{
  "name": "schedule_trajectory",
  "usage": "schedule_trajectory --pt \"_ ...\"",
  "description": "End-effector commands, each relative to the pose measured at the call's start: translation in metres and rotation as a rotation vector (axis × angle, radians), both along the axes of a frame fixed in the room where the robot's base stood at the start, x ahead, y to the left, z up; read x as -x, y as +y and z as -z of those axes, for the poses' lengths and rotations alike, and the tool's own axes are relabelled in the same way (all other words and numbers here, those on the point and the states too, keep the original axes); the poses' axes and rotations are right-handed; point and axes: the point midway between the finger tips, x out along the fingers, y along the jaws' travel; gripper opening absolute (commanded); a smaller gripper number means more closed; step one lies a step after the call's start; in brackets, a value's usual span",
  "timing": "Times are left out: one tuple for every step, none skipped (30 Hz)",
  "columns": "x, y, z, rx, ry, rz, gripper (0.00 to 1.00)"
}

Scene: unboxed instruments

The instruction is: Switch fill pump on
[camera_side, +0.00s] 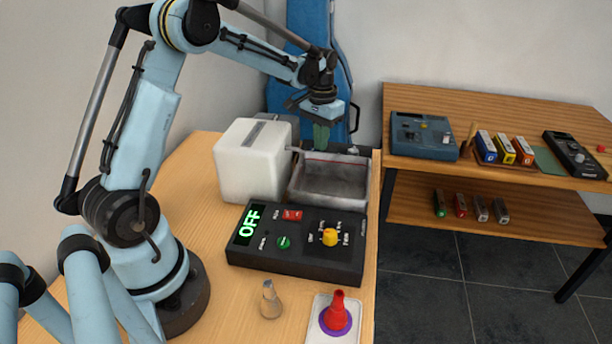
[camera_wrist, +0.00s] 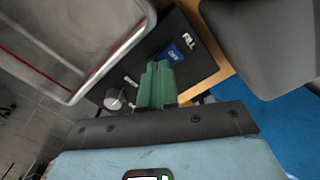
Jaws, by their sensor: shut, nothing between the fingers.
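A dark panel marked "FILL" (camera_wrist: 205,65) shows in the wrist view, with a small blue labelled piece (camera_wrist: 180,48) and a silver round part (camera_wrist: 115,98). In the side view a dark box (camera_side: 361,151) sits partly hidden behind the grey metal tank (camera_side: 335,193). My gripper (camera_side: 321,146) has green fingers, points down and hovers around the tank's back edge. In the wrist view its fingers (camera_wrist: 158,70) are together and empty, overlapping the panel near the blue piece. I cannot tell whether they touch it. The pump switch's position is unclear.
A white box (camera_side: 243,170) stands left of the tank. A black control box (camera_side: 285,257) showing "OFF" lies in front, with a red switch, green button and yellow knob. A shelf table (camera_side: 470,97) holds instruments at right.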

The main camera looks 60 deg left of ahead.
Motion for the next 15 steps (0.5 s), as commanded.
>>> schedule_trajectory --pt "0.0000 0.0000 0.0008 0.000 0.000 0.000 0.00" --pt "0.0000 0.0000 0.0012 0.000 0.000 0.000 0.00" --pt "0.0000 0.0000 0.0018 0.000 0.000 0.000 0.00" --pt "0.0000 0.0000 0.0022 0.000 0.000 0.000 0.00" --pt "0.0000 0.0000 0.0026 0.000 0.000 0.000 0.00" --pt "0.0000 0.0000 0.0031 0.000 0.000 0.000 0.00" --pt "0.0000 0.0000 0.0035 0.000 0.000 0.000 0.00" --pt "0.0000 0.0001 0.0039 0.000 0.000 0.000 0.00" --pt "0.0000 0.0001 0.0036 0.000 0.000 0.000 0.00" --pt "0.0000 0.0001 0.0033 0.000 0.000 0.000 0.00" --pt "0.0000 0.0001 0.0026 0.000 0.000 0.000 0.00" --pt "0.0000 0.0001 0.0010 0.000 0.000 0.000 0.00" --pt "0.0000 0.0001 -0.0006 0.000 0.000 0.000 0.00" --pt "-0.0001 0.0001 -0.0027 0.000 0.000 0.000 0.00" --pt "-0.0002 0.0001 -0.0057 0.000 0.000 0.000 0.00"
